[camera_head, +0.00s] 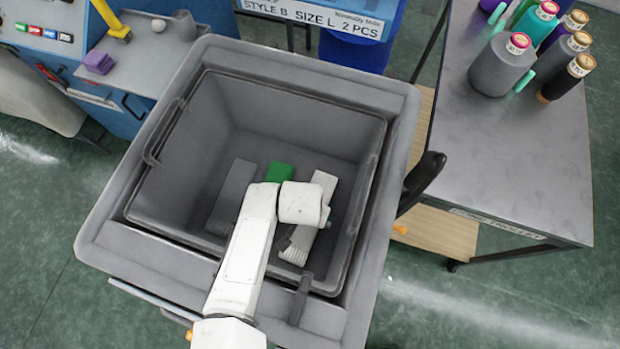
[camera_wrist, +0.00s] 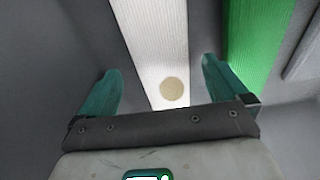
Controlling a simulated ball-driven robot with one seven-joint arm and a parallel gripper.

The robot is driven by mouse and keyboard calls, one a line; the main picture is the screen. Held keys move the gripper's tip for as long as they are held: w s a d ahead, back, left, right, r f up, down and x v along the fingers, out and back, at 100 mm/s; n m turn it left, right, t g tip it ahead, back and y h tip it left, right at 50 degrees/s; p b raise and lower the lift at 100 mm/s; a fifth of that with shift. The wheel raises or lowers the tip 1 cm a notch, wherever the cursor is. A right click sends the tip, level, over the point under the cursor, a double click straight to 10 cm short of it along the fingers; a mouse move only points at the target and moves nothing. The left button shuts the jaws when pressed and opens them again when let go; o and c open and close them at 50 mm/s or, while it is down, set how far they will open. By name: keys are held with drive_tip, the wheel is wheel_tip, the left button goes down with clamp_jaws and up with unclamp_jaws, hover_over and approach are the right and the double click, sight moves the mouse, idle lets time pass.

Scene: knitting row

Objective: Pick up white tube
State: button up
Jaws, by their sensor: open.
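The white tube (camera_head: 298,246) is a long ribbed piece lying on the floor of the grey bin (camera_head: 257,57), on the right side in the head view. My arm covers part of its middle there. In the wrist view the white tube (camera_wrist: 152,40) runs up the picture between the fingers, with a round tan spot on it. My gripper (camera_wrist: 161,68) is open, its two teal fingers on either side of the tube. No finger visibly grips it; the height gap cannot be told. In the head view my gripper is mostly hidden behind my wrist.
A green piece (camera_head: 279,172) lies beside the white tube, and also shows in the wrist view (camera_wrist: 258,40). A grey piece (camera_head: 232,195) lies further left. The bin's walls stand close around my arm. A table (camera_head: 500,165) with several yarn cones stands at right.

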drive_tip(key=shift+w+f, duration=0.15)
drive_tip(key=shift+f, duration=0.55)
drive_tip(key=shift+w+f, duration=0.1)
drive_tip(key=shift+f, duration=0.55)
drive_tip(key=c, duration=1)
